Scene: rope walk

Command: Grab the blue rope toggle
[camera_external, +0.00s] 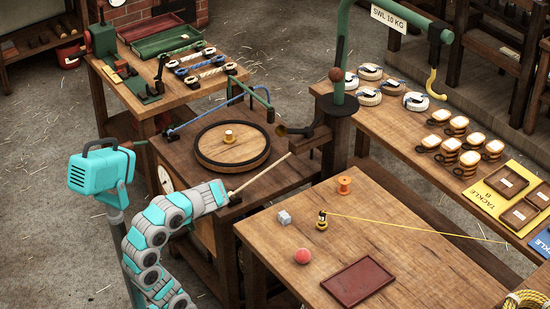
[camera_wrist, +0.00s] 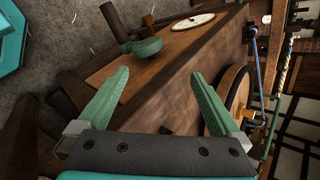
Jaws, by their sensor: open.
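Several rope toggles lie side by side on the wooden bench at the back left in the external view. One with blue ends (camera_external: 197,60) appears to be the blue rope toggle; it is small there and its details are hard to make out. My gripper (camera_wrist: 160,75) shows in the wrist view with its two green fingers spread wide and nothing between them. In the external view my arm ends beside the round-platform scale stand, to the front and right of the toggle bench, well apart from the toggles. I cannot make out the toggle in the wrist view.
The scale stand's round platform (camera_external: 232,146) and blue lever (camera_external: 212,116) stand between my arm and the toggle bench (camera_external: 178,99). A green clamp machine (camera_external: 104,42) and green tray (camera_external: 167,41) sit on that bench. A table (camera_external: 393,222) with small items stands right of my arm.

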